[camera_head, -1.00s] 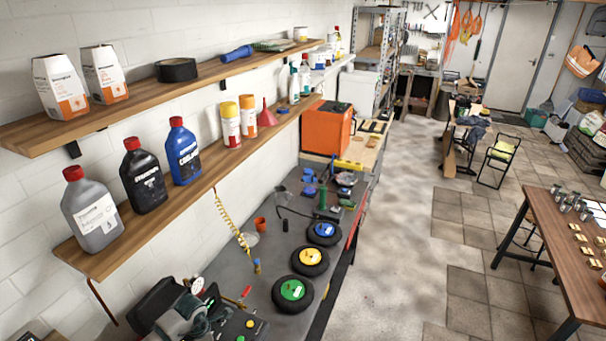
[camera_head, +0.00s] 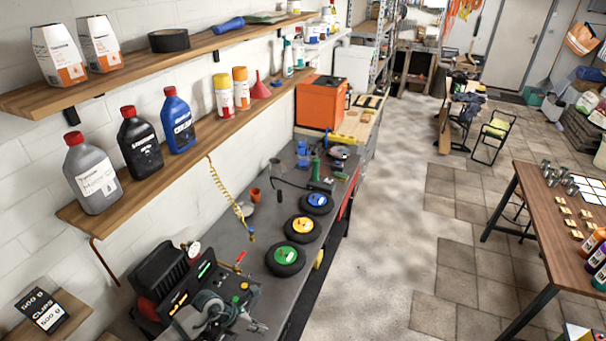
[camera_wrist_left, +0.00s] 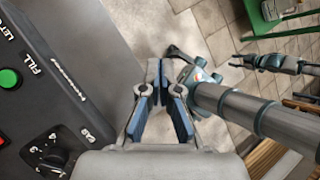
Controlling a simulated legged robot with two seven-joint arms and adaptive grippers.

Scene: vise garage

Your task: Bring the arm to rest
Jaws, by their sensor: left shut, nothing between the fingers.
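My left gripper (camera_head: 256,326) is low in the head view, over the front of the grey bench beside the black and red machine. In the left wrist view its two dark blue fingers (camera_wrist_left: 157,72) come together at their tips, shut and empty. Below the tips is light floor, and the dark control panel (camera_wrist_left: 45,95) lies to their left, apart from them.
The machine (camera_head: 165,272) with gauge and buttons crowds the bench's near end. Wheels with green (camera_head: 285,256), yellow (camera_head: 302,226) and blue (camera_head: 316,201) hubs lie beyond it. Shelves (camera_head: 150,200) with bottles line the left wall. Floor (camera_head: 380,240) right of the bench is clear.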

